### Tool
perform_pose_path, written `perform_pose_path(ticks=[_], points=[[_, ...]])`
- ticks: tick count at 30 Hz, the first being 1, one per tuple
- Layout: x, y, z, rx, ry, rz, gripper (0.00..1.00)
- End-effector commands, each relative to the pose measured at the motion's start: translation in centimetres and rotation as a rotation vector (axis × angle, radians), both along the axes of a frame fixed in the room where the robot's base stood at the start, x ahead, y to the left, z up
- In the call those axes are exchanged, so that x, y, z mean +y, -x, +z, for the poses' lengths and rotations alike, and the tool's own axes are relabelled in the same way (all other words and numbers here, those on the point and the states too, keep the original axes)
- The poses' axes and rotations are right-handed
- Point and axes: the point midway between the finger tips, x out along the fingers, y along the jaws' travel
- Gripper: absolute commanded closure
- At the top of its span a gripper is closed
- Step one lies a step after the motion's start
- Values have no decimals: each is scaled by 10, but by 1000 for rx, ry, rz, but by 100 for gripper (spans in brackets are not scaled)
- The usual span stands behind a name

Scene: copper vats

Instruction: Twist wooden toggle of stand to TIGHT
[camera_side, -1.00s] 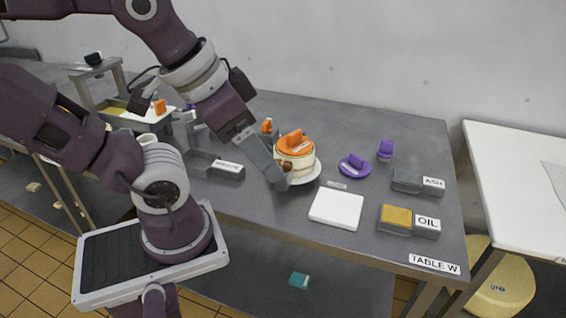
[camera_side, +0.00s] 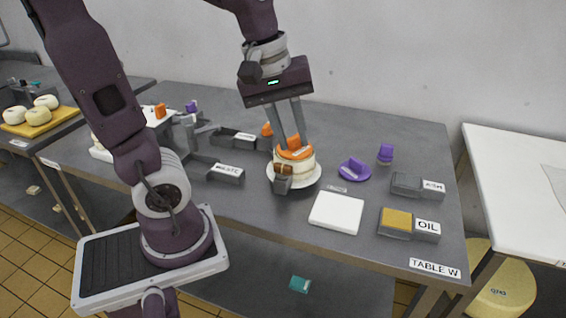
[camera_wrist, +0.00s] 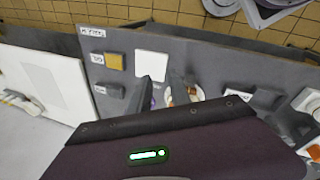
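The cheese-like stand is a cream drum (camera_side: 307,163) under an orange lid on a round white plate (camera_side: 312,180). A brown wooden toggle (camera_side: 283,170) sits low on the drum's near side, with a dark grey block (camera_side: 282,184) just below it. My gripper (camera_side: 293,143) points down over the orange lid (camera_side: 298,155), its two fingers apart near the lid's raised orange handle. I cannot tell whether they touch it. In the wrist view the fingers (camera_wrist: 165,84) are apart, and the right one partly hides the drum and plate (camera_wrist: 198,94). The toggle's setting is not readable.
A white square board (camera_side: 337,212) lies in front. A purple lid (camera_side: 354,169), a purple-topped jar (camera_side: 386,154) and the ASH (camera_side: 407,184) and OIL (camera_side: 396,222) blocks stand to the right. Grey trays (camera_side: 226,172) lie left.

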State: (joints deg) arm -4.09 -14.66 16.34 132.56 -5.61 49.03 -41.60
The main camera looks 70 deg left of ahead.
Motion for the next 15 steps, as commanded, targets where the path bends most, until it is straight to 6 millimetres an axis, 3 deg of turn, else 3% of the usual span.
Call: perform_pose_path(ticks=[3, 6, 9, 15], points=[[60, -31, -40, 159, 98, 597, 76], [100, -39, -68, 230, 111, 974, 76], [122, -40, -83, 257, 103, 1169, 76], [126, -39, -116, 267, 103, 1221, 76]])
